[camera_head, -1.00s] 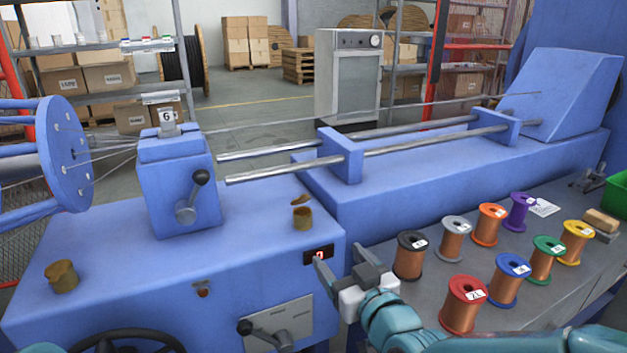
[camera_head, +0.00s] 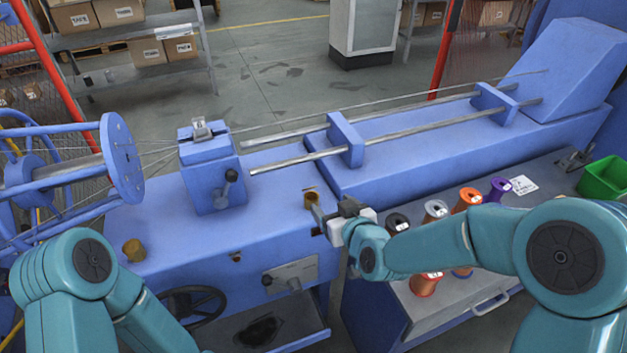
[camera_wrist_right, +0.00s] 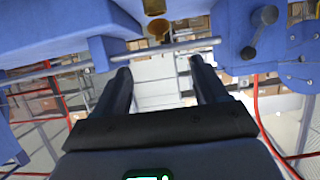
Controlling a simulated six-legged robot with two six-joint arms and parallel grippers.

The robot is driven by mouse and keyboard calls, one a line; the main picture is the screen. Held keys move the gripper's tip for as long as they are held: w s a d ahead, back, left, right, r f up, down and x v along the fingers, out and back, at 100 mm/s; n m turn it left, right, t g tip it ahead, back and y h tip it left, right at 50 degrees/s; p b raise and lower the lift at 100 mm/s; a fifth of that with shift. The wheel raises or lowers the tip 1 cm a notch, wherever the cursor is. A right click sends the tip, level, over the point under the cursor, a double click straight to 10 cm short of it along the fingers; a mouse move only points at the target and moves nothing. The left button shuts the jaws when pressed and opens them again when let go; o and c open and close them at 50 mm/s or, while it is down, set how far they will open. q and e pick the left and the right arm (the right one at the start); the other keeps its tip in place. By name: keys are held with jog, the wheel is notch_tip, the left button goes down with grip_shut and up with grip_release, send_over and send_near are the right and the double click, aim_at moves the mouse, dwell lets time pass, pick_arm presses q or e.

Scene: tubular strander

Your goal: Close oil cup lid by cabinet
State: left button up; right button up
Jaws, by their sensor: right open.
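The brass oil cup (camera_head: 312,200) stands on the blue machine top, at the end by the long bed. Its lid (camera_head: 311,188) is raised, tilted up behind the cup's mouth. In the right wrist view the cup (camera_wrist_right: 154,7) is at the top edge, with the lid (camera_wrist_right: 160,29) below it, both ahead of the fingertips. My right gripper (camera_head: 333,210) is open and empty, just right of the cup in the head view. The wrist view shows its parted fingers (camera_wrist_right: 160,70). My left arm shows at lower left, but its gripper is not visible.
A second brass cup (camera_head: 133,250) sits at the machine's left end. A lever block (camera_head: 211,175) stands left of the open cup. Wire spools (camera_head: 468,200) and a green bin (camera_head: 605,178) are on the grey bench at right. A handwheel (camera_head: 193,306) is at the front.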

jog(key=p+x, duration=0.1)
jog(key=x, duration=1.2)
jog(key=shift+w+a+f+p, duration=0.1)
jog(key=shift+w+p, duration=0.15)
jog(key=shift+p, duration=0.15)
